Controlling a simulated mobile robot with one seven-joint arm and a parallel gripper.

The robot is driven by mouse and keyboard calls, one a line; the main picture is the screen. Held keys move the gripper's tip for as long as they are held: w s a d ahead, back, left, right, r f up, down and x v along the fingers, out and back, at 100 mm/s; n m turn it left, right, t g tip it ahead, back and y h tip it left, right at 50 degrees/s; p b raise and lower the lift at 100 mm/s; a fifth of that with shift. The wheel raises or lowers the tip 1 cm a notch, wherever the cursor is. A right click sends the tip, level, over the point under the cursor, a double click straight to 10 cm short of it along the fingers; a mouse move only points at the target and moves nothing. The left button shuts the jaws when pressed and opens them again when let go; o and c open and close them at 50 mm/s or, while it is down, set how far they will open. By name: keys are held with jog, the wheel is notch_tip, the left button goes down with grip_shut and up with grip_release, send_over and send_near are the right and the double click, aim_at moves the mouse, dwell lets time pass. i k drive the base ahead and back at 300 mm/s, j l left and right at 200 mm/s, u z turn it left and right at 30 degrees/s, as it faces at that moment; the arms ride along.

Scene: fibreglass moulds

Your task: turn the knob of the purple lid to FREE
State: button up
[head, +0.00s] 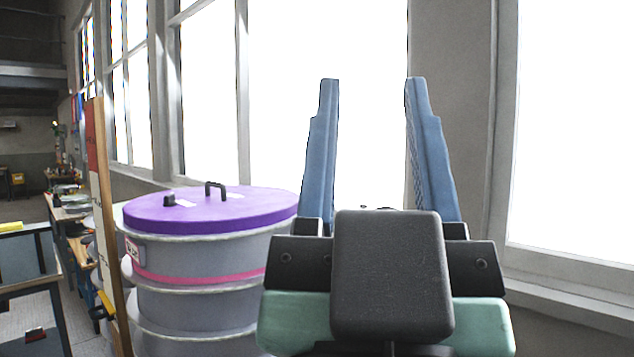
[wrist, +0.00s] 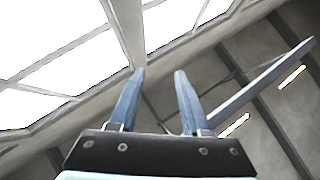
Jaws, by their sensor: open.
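The purple lid (head: 235,212) lies on top of a round grey drum (head: 205,258) left of centre in the head view. A black arched handle (head: 215,187) stands on the lid. A small black knob (head: 169,200) with a pale label beside it sits near the lid's left side; its setting is too small to read. My gripper (head: 367,85) points upward, to the right of the lid and apart from it. Its two blue fingers are spread with nothing between them. In the wrist view my gripper (wrist: 160,72) faces windows and ceiling, and no lid shows there.
A wooden post (head: 108,220) stands just left of the drum. Workbenches (head: 65,215) with clutter line the left side. Large windows (head: 290,90) and a sill (head: 570,290) run behind and to the right. The air above the lid is clear.

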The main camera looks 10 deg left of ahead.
aim_at(169, 199)
jog(key=i+j+z, duration=0.1)
jog(key=i+j, duration=0.25)
jog(key=j, duration=0.25)
jog(key=i+j+z, duration=0.25)
jog(key=j, duration=0.4)
jog(key=i+j, duration=0.2)
jog(key=j, duration=0.15)
jog(key=i+j+z, duration=0.15)
jog(key=j, duration=0.15)
